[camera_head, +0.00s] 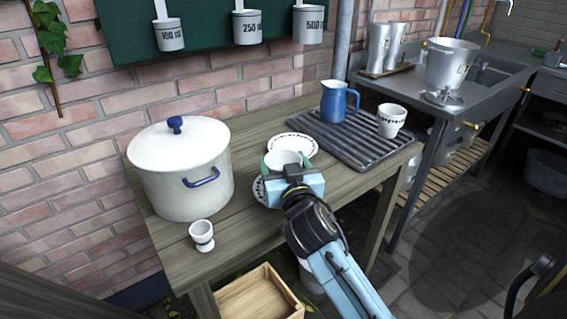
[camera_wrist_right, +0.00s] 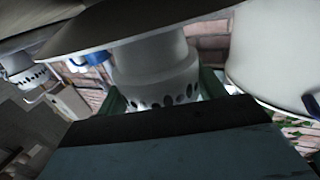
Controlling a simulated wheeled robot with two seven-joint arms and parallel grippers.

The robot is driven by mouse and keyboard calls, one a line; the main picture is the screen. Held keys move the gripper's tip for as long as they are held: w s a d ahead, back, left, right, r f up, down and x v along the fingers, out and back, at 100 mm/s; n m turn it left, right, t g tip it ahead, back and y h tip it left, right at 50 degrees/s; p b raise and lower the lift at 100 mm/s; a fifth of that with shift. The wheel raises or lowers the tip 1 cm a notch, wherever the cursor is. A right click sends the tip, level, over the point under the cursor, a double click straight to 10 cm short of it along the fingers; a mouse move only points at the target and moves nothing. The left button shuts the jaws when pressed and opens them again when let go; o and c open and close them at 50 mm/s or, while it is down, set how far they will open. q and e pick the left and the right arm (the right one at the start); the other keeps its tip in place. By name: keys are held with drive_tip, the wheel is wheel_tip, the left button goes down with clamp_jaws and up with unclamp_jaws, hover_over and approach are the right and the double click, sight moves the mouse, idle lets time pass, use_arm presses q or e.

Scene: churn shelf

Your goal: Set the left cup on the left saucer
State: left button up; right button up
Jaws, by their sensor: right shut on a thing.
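The held white cup (camera_head: 284,159), with a dark patterned band, is upright between the green fingers of my right gripper (camera_head: 286,162). It fills the middle of the right wrist view (camera_wrist_right: 155,72), which is upside down. The near saucer (camera_head: 258,191) is mostly hidden under the gripper; only its left edge shows. The far saucer (camera_head: 303,139) lies behind the cup. In the wrist view a saucer's edge (camera_wrist_right: 120,30) is close to the cup's foot; I cannot tell whether they touch. A second cup (camera_head: 391,122) stands on the rack. My left gripper is out of view.
A big white pot (camera_head: 187,185) stands left of the saucers, with an egg cup (camera_head: 202,235) in front. A blue jug (camera_head: 334,102) stands on the dark rack (camera_head: 352,153) at right. A brick wall is behind; bare table (camera_head: 255,230) lies in front.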

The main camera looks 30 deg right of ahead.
drive_tip(key=o, duration=1)
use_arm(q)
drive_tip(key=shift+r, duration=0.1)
use_arm(e)
drive_tip(key=shift+r, duration=0.1)
drive_tip(key=v, duration=0.7)
drive_tip(key=shift+s+p, duration=0.15)
drive_tip(key=shift+p, duration=0.25)
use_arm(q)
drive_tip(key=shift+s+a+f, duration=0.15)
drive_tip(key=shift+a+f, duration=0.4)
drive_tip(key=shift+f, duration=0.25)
use_arm(e)
drive_tip(key=shift+v, duration=2.35)
